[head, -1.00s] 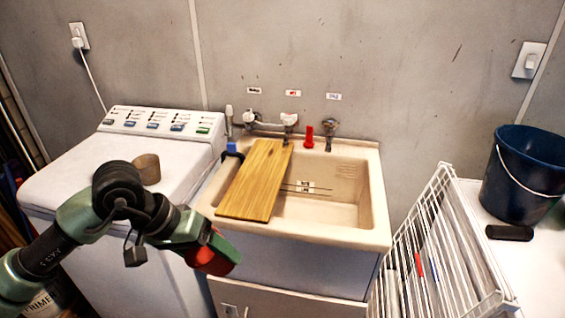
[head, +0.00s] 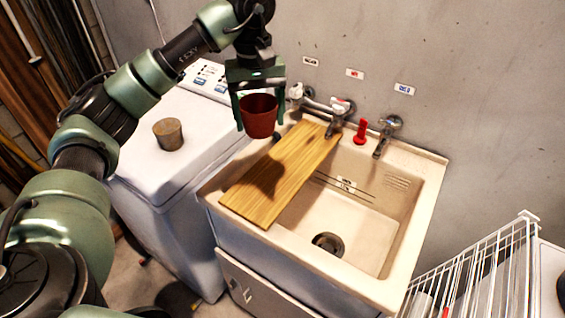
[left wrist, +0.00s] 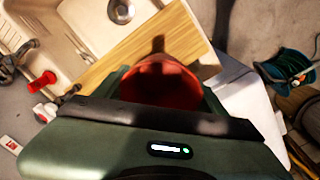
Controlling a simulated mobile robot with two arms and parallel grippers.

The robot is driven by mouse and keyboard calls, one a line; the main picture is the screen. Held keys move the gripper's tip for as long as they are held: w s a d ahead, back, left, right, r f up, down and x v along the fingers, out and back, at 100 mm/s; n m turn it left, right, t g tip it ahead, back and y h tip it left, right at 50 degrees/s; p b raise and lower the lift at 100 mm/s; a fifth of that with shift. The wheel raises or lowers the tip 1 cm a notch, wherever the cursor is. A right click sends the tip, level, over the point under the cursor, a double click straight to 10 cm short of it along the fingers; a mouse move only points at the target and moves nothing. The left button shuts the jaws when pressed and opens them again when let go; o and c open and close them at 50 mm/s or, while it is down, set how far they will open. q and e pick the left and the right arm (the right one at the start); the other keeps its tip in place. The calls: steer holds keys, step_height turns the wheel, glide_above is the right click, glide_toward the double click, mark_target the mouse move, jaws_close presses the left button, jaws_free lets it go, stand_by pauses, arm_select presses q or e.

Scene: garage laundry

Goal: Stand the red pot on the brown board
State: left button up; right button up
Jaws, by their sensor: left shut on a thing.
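The red pot (head: 259,118) is upright between the fingers of my left gripper (head: 260,112), which is shut on it. The pot hangs in the air above the back left part of the brown board (head: 290,170), with a dark shadow on the wood below. The board lies across the left side of the sink. In the left wrist view the pot (left wrist: 160,82) sits between the fingers, with the board (left wrist: 183,35) beneath and beyond it. My right gripper is not in view.
The sink basin (head: 350,228) is open to the right of the board. Taps (head: 388,130) and a red bottle-like object (head: 361,131) stand along its back rim. A brown cup (head: 168,134) stands on the washing machine (head: 185,165). A white wire rack (head: 480,270) is at the right.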

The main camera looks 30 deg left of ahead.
arm_select(q)
step_height(320, 180, down, 15)
steer(key=shift+f+p, duration=0.1)
steer(key=shift+p, duration=0.2)
steer(key=shift+w+f+p, duration=0.1)
steer(key=shift+f+p, duration=0.4)
steer(key=shift+f, duration=1.85)
steer(key=o, duration=1.3)
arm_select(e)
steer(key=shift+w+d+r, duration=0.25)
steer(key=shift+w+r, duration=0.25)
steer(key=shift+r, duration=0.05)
